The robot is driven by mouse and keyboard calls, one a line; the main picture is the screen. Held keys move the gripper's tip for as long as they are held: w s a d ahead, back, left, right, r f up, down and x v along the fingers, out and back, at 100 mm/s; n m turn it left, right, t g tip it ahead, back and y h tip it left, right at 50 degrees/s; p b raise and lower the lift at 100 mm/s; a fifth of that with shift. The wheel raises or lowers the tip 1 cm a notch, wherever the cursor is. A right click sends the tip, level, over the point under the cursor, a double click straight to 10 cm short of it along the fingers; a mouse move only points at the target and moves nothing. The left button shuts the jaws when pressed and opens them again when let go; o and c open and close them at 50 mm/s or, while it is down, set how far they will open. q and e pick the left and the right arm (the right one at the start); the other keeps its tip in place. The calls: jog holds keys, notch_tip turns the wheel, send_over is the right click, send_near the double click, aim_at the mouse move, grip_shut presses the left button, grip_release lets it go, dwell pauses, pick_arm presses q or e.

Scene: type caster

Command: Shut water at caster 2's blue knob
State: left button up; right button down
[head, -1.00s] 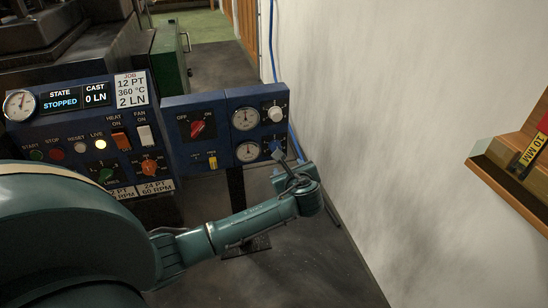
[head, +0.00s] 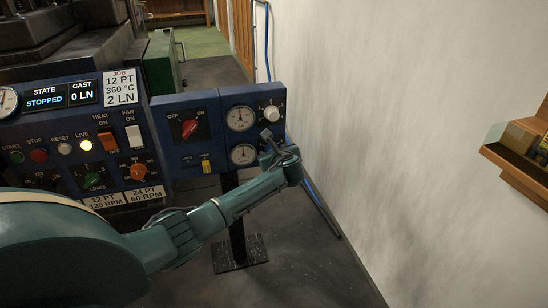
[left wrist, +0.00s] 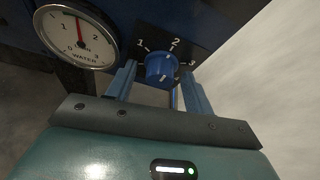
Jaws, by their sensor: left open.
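In the left wrist view my left gripper (left wrist: 158,74) is open, with one finger on each side of the knob and no clear contact. In the head view the left gripper (head: 272,143) is at the right end of the blue panel (head: 178,153) and hides the knob. The water gauge (left wrist: 76,36) is left of the knob. My right gripper is not in view.
A white knob (head: 271,113) is above the gripper, with two gauges, the upper one (head: 240,118), to its left. A red switch (head: 190,129) is further left. The pale wall (head: 400,130) rises close on the right, with a wooden shelf (head: 520,178).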

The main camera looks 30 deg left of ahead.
pick_arm(q)
jog(key=shift+w, duration=0.1)
jog(key=shift+c, duration=0.2)
jog(key=c, duration=0.9)
